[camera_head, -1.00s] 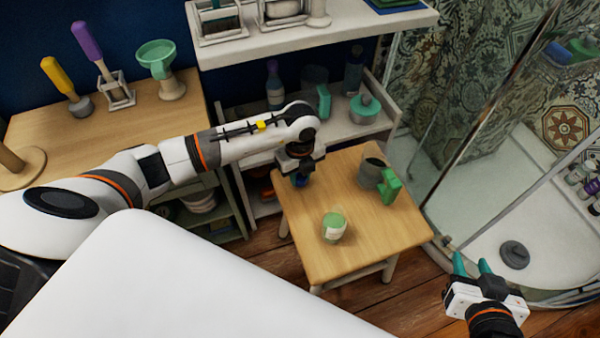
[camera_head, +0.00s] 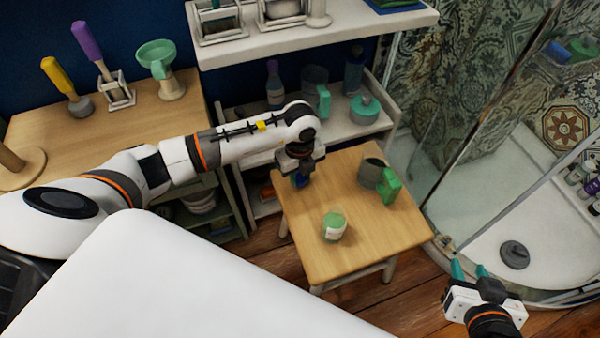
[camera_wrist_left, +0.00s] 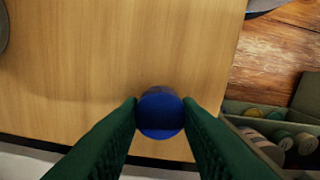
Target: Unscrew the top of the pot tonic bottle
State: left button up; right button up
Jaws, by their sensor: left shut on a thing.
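A round blue top (camera_wrist_left: 160,113) sits between the two dark green fingertips of my left gripper (camera_wrist_left: 160,112) in the left wrist view. The gripper is shut on it, one finger at each side. In the head view, the blue top (camera_head: 299,181) shows as a small patch under my left gripper (camera_head: 299,177), at the table's back left edge. The bottle below the top is almost wholly hidden by the top and gripper. My right gripper (camera_head: 468,270) is open and empty at lower right, away from the table.
The wooden table (camera_head: 290,235) also holds a white and green jar (camera_head: 334,227) and a grey mug with a green handle (camera_head: 373,173). Shelves (camera_head: 345,130) with bottles stand behind. A shower tray (camera_head: 480,235) lies to the right. The table's front is clear.

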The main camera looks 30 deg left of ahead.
jog(key=shift+s+d+f+g, duration=0.3)
jog(key=shift+s+f+g, duration=0.35)
jog(key=shift+f, duration=0.2)
dwell(1.1)
pick_arm(q)
jog(key=shift+f+b, duration=0.4)
jog(key=shift+f, duration=0.25)
pick_arm(e)
jog(key=shift+w+a+r+t, duration=0.25)
jog(key=shift+w+r+t, duration=0.3)
jog(key=shift+w+a+r+t, duration=0.25)
jog(key=shift+w+r+t, duration=0.25)
jog(key=shift+w, duration=0.05)
dwell(0.9)
pick_arm(q)
jog(key=o, duration=1)
pick_arm(e)
jog(key=shift+s, duration=0.1)
